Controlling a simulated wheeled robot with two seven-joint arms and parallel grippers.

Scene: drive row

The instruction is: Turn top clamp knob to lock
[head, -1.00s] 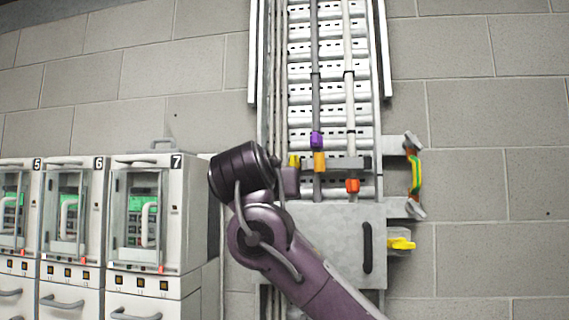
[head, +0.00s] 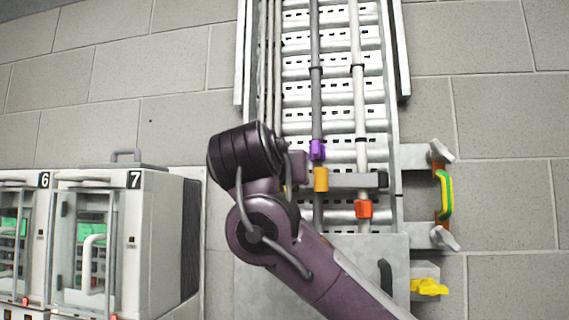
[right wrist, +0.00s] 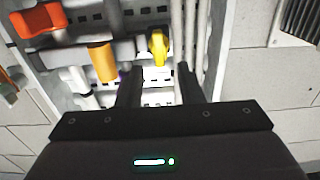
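Two grey wing-shaped knobs stand on a bracket at the right of the cable ladder in the head view: an upper knob (head: 441,152) and a lower knob (head: 444,238). I cannot tell whether the upper one is the task's top clamp knob. On the ladder's crossbar are an orange piece (head: 320,180), a red piece (head: 363,209) and a yellow piece (right wrist: 158,47). My right gripper (right wrist: 156,78) is open and empty, its fingers pointing at the yellow piece. My left gripper is out of view.
The cable ladder (head: 335,115) runs up the block wall, with grey and white pipes and a purple clip (head: 317,150). A metal box (head: 350,250) is below. Numbered cabinets (head: 110,240) stand at the left. A yellow piece (head: 429,287) sticks out at lower right.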

